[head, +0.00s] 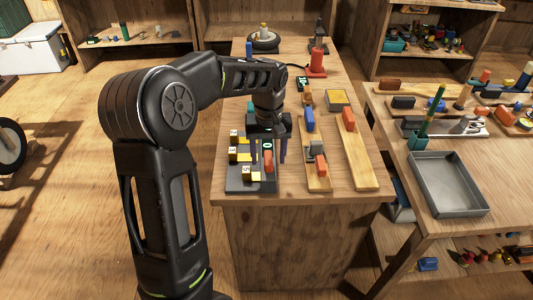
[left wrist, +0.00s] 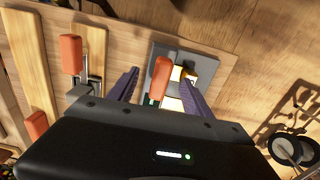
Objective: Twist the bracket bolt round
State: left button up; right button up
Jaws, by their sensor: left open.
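A dark grey plate (head: 238,187) lies at the near left corner of the wooden table, with yellow blocks and an orange-red handle (head: 268,161) on it. I cannot tell for sure which part is the bracket bolt. My left gripper (head: 269,153) is above this plate, pointing down, with its purple fingers spread. In the left wrist view the orange-red handle (left wrist: 160,80) shows between the two open fingers (left wrist: 160,77), with a gap on each side. The grey plate (left wrist: 205,62) lies beneath. My right gripper is out of view.
To the right of the plate stand a narrow wooden board (head: 313,182) with a blue handle (head: 309,120) and an orange block (head: 320,166), and a longer board (head: 362,165) with an orange handle (head: 348,118). A grey tray (head: 448,184) is on the right-hand table.

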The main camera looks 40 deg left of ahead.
pick_arm(q)
jog(key=shift+r+p, duration=1.75)
jog(key=shift+r, duration=1)
